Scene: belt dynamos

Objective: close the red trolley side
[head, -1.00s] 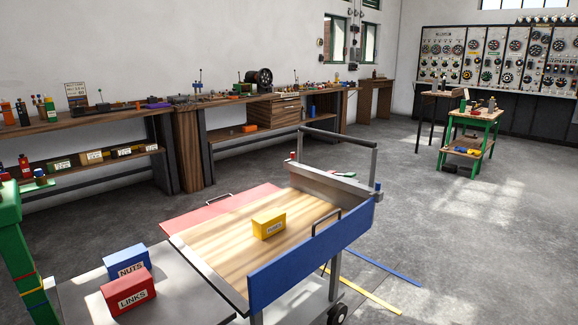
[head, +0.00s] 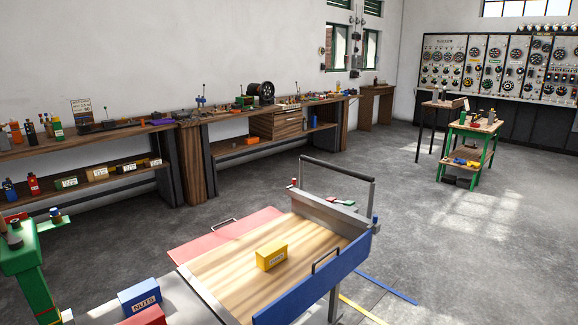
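The trolley stands in the middle of the head view, with a wooden bed (head: 225,268) and a dark push bar (head: 337,167) at its far end. Its red side (head: 225,237) is folded outward on the left, lying nearly flat, with a dark handle (head: 223,224) at its outer edge. Its blue side (head: 315,284) stands upright along the right, with a handle on top. A yellow box (head: 271,256) rests on the bed, clear of the red side. Neither of my grippers shows in the view.
A blue NUTS box (head: 140,296) and a red box (head: 144,317) sit on a grey surface at the near left. A green stand (head: 25,262) is at the left edge. Workbenches (head: 190,160) line the wall. Grey floor (head: 150,228) is open left of the red side.

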